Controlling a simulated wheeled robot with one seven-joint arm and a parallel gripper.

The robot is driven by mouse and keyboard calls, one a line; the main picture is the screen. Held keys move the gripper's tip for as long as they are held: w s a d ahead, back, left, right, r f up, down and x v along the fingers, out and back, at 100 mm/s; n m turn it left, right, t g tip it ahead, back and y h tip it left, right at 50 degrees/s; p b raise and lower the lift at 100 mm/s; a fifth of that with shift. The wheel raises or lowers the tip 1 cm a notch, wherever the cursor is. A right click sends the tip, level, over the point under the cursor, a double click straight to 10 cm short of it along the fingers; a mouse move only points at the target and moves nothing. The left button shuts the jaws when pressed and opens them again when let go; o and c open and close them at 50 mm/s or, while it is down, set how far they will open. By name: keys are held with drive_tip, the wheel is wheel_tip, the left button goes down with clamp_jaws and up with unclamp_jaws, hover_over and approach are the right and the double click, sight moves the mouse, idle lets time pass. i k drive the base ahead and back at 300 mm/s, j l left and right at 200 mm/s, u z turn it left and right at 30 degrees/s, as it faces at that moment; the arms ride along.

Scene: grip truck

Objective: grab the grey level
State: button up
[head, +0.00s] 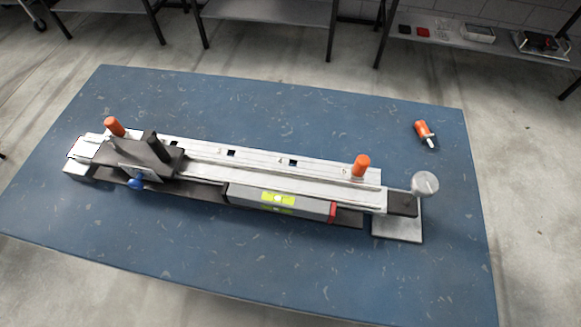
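The grey level (300,204) is a long grey bar with yellow-green vial windows and a red end cap at its right end. It lies along the near side of a long metal rail fixture (270,172) on a blue table. Its left end is close to the dark carriage of the fixture; I cannot tell whether it touches the rail. My gripper is not in view.
The fixture has orange knobs (361,165), a blue knob (136,183) and a clear round knob (424,184). An orange-handled tool (425,133) lies at the back right of the blue table (250,265). The near part of the table is clear. Metal shelves (265,12) stand behind.

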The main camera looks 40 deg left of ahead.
sight(300, 206)
drive_tip(key=u, duration=1.1)
